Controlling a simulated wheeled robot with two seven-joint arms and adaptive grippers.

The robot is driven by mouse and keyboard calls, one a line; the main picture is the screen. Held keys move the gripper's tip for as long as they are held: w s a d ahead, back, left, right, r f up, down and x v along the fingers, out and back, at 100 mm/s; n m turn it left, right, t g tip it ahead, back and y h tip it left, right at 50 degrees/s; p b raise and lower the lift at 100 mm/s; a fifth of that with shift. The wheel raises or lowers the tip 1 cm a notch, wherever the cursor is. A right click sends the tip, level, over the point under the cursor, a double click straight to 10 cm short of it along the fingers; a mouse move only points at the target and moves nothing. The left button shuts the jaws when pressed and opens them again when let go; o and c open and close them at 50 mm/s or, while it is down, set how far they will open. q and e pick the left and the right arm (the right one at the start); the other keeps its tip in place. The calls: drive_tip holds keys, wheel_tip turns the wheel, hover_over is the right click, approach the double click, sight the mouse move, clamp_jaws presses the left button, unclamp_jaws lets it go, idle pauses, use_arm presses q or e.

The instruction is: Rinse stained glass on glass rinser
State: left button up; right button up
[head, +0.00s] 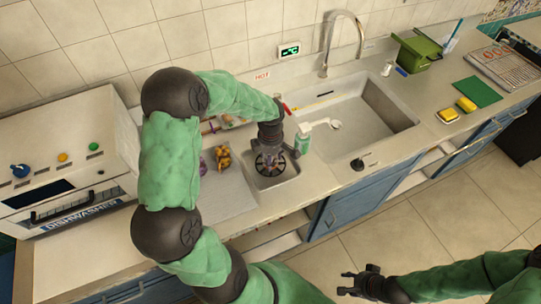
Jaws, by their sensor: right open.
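My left gripper (270,165) points down over the small basin (289,180) left of the large sink. A round, spoked shape with a pale purplish centre shows at its fingers. I cannot tell whether this is the stained glass, or whether the fingers hold anything. No glass shows clearly elsewhere. A small dark round fitting with a short lever (360,162) sits on the counter's front edge by the large sink; it may be the glass rinser. My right gripper (350,285) is open and empty, low over the floor at the bottom.
The large sink (350,118) has a tall tap (328,45). Yellow sponges (447,115), a green cloth (477,91) and a green box (418,50) lie right. A dishwasher (75,165) is left.

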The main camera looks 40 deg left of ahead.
use_arm(q)
drive_tip(key=shift+r, duration=0.3)
idle(1.1)
drive_tip(key=o, duration=0.4)
drive_tip(key=c, duration=0.3)
drive_tip(key=shift+r, duration=0.1)
drive_tip(key=shift+r, duration=0.1)
drive_tip(key=shift+r+p, duration=0.8)
drive_tip(key=shift+r, duration=0.55)
drive_tip(key=shift+r+p, duration=1.25)
drive_tip(key=shift+r, duration=1)
